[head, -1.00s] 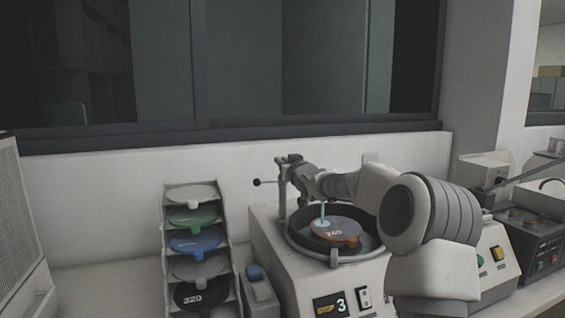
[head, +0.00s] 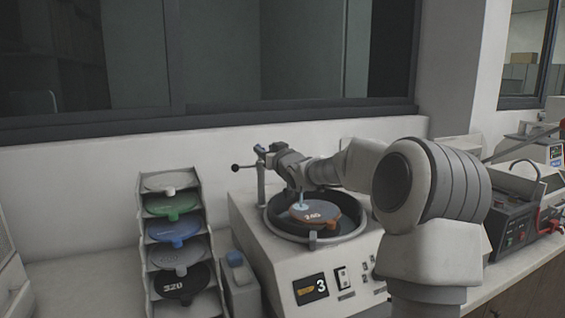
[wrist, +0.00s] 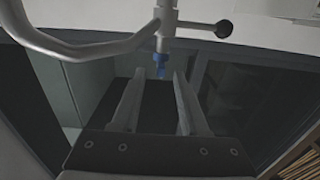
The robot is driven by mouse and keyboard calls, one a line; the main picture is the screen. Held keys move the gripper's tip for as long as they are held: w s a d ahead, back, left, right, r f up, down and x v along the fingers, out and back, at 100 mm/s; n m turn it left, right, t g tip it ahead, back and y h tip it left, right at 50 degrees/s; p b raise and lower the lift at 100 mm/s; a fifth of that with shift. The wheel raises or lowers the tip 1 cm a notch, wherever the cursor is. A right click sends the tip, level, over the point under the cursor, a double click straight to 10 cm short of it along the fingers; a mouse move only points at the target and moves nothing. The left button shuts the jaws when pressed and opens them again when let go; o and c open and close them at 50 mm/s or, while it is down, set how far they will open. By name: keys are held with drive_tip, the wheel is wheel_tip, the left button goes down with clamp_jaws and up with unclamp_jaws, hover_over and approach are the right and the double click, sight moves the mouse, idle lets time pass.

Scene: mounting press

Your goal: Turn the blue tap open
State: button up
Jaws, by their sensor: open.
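The blue tap (wrist: 161,62) shows in the wrist view as a small blue piece on a grey metal fitting with a curved pipe. My gripper (wrist: 160,80) is open, its two fingers apart, one on each side of the blue piece in the picture. The piece appears near the fingertips; I cannot tell whether it is between them in depth. In the head view my gripper (head: 269,153) is beside the top of an upright metal post (head: 261,182) at the back of the grinding machine (head: 285,267).
A black ball-ended lever (head: 236,167) sticks out left of the post. An orange-brown disc (head: 318,213) marked 240 lies in the round basin, with a pale blue upright thing (head: 300,202) over it. A rack (head: 145,264) of coloured discs stands at left.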

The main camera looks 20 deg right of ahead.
drive_tip(key=s, duration=1.2)
drive_tip(key=shift+s+p, duration=0.3)
drive_tip(key=shift+p, duration=0.15)
drive_tip(key=shift+d, duration=0.1)
